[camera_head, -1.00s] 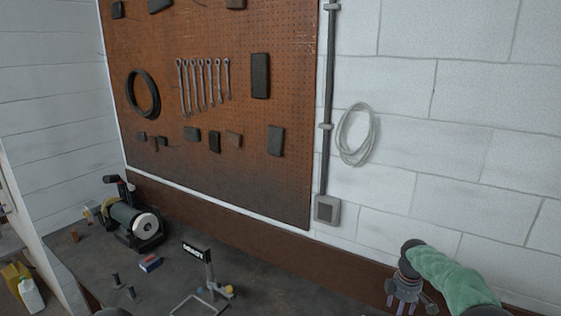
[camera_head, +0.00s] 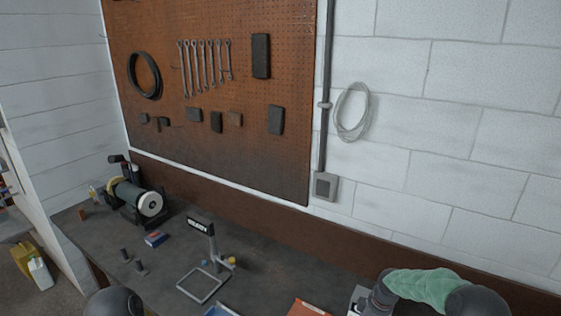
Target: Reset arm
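My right arm, in a green sleeve (camera_head: 425,286), comes in at the lower right above the bench (camera_head: 185,232). Its gripper end is mostly below the bottom edge, so its fingers cannot be made out. A dark rounded part of my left arm (camera_head: 113,302) shows at the bottom left. The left gripper is out of frame.
A blue tray (camera_head: 220,311) and an orange item (camera_head: 308,308) show at the front edge. A tool pegboard (camera_head: 212,150) hangs behind.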

